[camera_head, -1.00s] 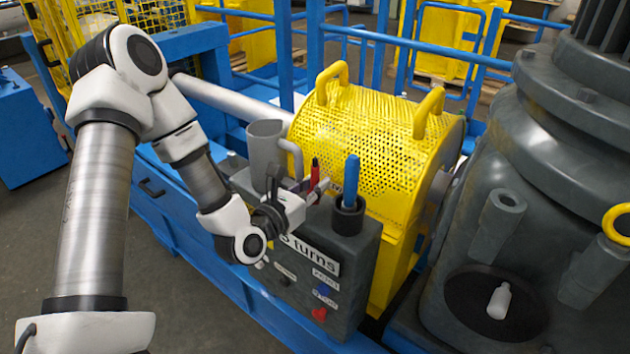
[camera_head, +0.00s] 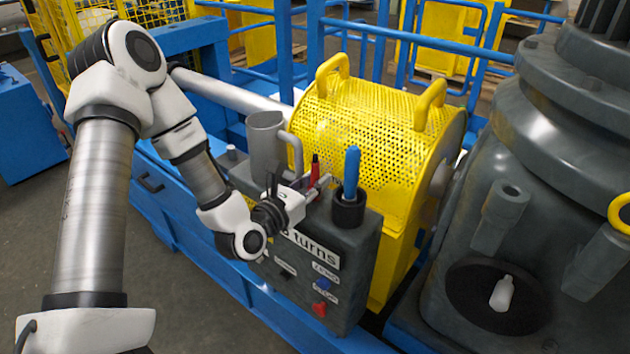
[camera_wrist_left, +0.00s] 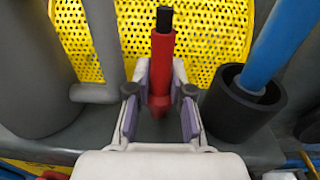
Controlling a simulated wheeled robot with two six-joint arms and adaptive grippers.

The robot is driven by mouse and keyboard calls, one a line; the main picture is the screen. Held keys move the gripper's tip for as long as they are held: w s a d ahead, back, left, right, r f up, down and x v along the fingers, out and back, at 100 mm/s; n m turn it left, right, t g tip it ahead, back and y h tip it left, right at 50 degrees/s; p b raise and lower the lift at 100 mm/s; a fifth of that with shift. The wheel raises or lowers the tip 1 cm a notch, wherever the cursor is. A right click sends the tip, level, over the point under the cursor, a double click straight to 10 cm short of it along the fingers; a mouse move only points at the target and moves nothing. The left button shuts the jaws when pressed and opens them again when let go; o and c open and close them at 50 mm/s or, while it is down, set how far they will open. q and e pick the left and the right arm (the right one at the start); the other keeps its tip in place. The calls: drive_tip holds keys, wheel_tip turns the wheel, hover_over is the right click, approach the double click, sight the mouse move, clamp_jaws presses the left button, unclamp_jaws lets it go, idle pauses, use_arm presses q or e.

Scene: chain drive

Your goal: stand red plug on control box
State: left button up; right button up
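The red plug (camera_head: 314,174) with a black top is upright above the left part of the control box (camera_head: 345,250). In the left wrist view the red plug (camera_wrist_left: 160,70) stands between the two fingertips, and its tapered lower end shows. A blue plug (camera_head: 352,172) stands in a black round holder (camera_head: 348,210) on the box, right of my left gripper. My right gripper is not in view.
A grey mug (camera_head: 265,145) stands left of my gripper, its handle close to the fingers. A yellow perforated guard (camera_head: 375,140) rises right behind the box. A large dark grey housing (camera_head: 540,180) fills the right side.

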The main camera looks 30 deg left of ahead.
use_arm(q)
drive_tip(key=o, duration=0.4)
drive_tip(key=shift+c, duration=0.2)
wheel_tip(320, 180, up, 10)
drive_tip(key=shift+r, duration=0.1)
